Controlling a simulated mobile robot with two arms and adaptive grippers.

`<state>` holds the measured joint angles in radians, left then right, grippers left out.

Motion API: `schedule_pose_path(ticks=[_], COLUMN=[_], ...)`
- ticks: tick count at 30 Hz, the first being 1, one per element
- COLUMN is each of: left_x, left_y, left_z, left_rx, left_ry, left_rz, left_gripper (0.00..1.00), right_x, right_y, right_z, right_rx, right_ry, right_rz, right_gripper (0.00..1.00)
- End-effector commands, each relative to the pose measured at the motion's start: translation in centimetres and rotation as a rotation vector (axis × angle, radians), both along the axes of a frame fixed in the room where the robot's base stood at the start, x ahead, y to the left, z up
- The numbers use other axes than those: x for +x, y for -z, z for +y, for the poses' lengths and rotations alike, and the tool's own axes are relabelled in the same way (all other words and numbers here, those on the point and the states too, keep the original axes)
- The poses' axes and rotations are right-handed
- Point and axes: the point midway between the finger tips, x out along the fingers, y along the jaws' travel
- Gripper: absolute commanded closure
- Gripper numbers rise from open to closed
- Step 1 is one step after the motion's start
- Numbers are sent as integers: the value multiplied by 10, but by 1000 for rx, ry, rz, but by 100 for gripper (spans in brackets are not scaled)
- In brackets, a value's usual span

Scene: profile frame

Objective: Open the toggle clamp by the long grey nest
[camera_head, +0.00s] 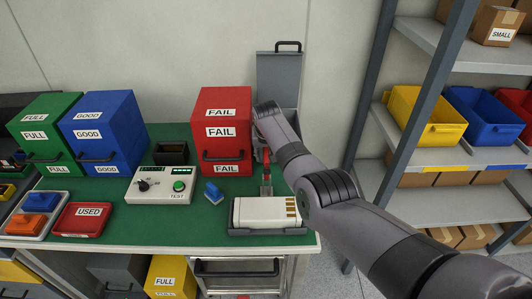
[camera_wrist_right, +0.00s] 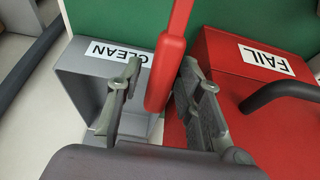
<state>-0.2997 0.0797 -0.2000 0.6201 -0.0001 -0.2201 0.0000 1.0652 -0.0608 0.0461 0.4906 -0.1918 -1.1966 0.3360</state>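The long grey nest (camera_head: 268,233) lies at the front right of the green bench with a white block (camera_head: 262,211) in it. The red toggle clamp (camera_head: 266,186) stands at the nest's back edge; its red handle also shows in the right wrist view (camera_wrist_right: 166,65). My right gripper (camera_head: 263,157) is above the clamp, partly hidden by my own arm. In the right wrist view its two fingers (camera_wrist_right: 162,90) are apart, one on each side of the handle. The handle is close to the right-hand finger, and a gap shows at the other. My left gripper is not in view.
A red FAIL box (camera_head: 222,104) stands just left of my right gripper, and a grey CLEAN bin (camera_head: 278,78) behind it. A tester (camera_head: 160,185) and a blue piece (camera_head: 213,192) lie left of the nest. A shelf post (camera_head: 412,120) rises at right.

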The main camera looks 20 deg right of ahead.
Motion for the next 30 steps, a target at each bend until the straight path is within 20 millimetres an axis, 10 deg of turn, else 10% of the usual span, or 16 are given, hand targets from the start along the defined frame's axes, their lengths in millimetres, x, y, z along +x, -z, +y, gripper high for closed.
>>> schedule_pose_path(ticks=[17, 30], left_x=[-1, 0], left_y=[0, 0], left_z=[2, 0], left_rx=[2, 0], left_ry=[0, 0], left_rz=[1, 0], left_gripper=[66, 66], right_x=[-4, -30], right_y=[-13, -80], right_z=[2, 9], right_rx=[0, 0], right_ry=[1, 1], right_rz=[-3, -4], right_gripper=[62, 62])
